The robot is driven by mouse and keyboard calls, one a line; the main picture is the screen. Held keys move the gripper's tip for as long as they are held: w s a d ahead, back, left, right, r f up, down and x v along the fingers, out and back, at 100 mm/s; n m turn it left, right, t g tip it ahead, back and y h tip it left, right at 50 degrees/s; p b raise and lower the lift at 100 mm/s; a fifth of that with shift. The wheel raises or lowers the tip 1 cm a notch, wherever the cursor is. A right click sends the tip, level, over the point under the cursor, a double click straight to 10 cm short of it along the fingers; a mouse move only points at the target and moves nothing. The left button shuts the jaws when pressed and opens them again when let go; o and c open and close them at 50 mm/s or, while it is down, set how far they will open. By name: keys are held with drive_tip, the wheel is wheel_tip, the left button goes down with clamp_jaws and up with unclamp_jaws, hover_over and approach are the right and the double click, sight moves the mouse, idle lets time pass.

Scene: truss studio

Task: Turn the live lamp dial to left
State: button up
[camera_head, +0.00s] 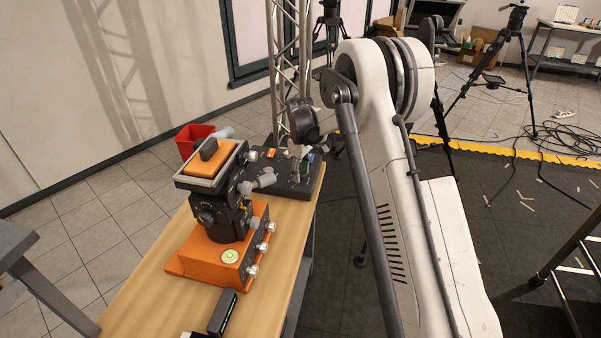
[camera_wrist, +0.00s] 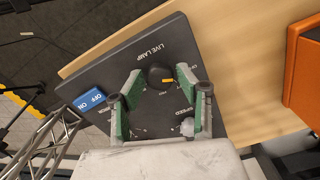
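The live lamp dial (camera_wrist: 156,74) is a round black knob with a small orange mark, under the upside-down LIVE LAMP lettering on a dark control panel (camera_wrist: 190,48). My gripper (camera_wrist: 158,80) is open in the wrist view, with one green-padded finger on each side of the dial and gaps showing between pads and knob. I cannot tell its exact height above the panel. In the head view my gripper (camera_head: 299,154) is over the panel (camera_head: 311,188) at the table's far end; the dial cannot be made out there.
An orange-and-black device (camera_head: 216,259) stands on the wooden table (camera_head: 158,292) in front of the panel. A red bin (camera_head: 194,136) and a metal truss (camera_head: 290,70) are behind.

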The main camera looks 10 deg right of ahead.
drive_tip(key=c, duration=0.7)
drive_tip(key=shift+c, duration=0.2)
drive_tip(key=shift+f+m+b, duration=0.1)
drive_tip(key=shift+m+b, duration=0.2)
drive_tip(key=shift+b, duration=0.15)
drive_tip(key=m+b, duration=0.3)
drive_tip(key=shift+m, duration=0.4)
drive_tip(key=shift+m+b, duration=1.15)
drive_tip(key=shift+m, duration=0.95)
drive_tip(key=o, duration=1.1)
drive_tip(key=shift+o, duration=0.2)
